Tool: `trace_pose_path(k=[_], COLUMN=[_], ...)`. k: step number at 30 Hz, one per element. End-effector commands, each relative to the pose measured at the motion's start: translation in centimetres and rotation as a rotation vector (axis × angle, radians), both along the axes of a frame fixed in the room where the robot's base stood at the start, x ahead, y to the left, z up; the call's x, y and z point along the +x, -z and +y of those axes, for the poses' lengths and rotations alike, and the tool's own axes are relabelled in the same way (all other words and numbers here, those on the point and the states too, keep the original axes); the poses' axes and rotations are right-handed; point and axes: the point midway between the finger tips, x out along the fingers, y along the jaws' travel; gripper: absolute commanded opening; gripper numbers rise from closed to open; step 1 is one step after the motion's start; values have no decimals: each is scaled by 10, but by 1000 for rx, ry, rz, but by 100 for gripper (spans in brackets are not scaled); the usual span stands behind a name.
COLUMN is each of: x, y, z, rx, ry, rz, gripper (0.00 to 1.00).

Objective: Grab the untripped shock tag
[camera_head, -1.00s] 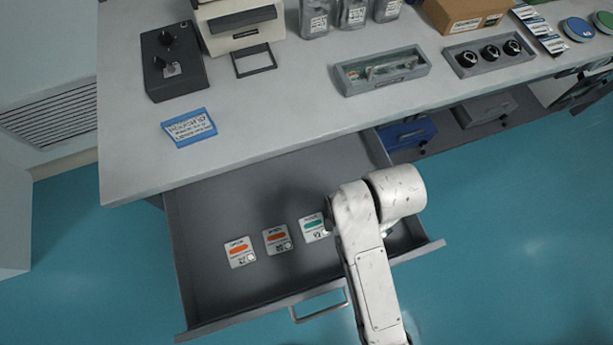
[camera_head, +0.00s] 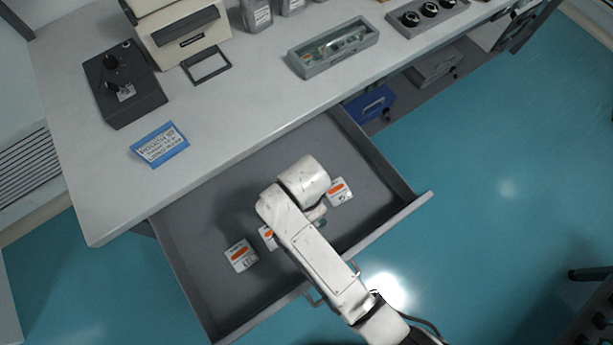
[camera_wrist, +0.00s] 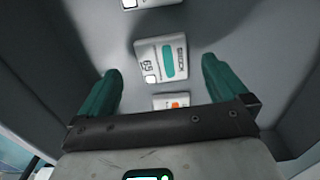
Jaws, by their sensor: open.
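In the wrist view a white tag with a teal stripe (camera_wrist: 161,62) lies flat between the finger ends of my gripper (camera_wrist: 161,68). The teal fingers are wide apart, with a gap on both sides of the tag. Contact is not visible. An orange-marked tag (camera_wrist: 172,102) shows nearer the palm, partly hidden, and another tag (camera_wrist: 148,3) is cut by the top edge. In the head view three orange-striped tags show in the drawer: the left one (camera_head: 241,256), a partly covered one (camera_head: 267,238) and the right one (camera_head: 340,192). My arm hides the teal-striped tag there.
The open grey drawer (camera_head: 195,270) has raised walls and a front handle (camera_head: 314,297). The bench top (camera_head: 225,120) overhangs its back.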

Motion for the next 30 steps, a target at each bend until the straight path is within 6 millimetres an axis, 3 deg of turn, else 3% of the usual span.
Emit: trace_pose_path(k=[7,16,30], x=[3,3,3], y=[31,36,36], z=[0,1,1], rx=[-2,0,0], ry=[0,0,0], rz=[2,0,0], gripper=[100,100,56])
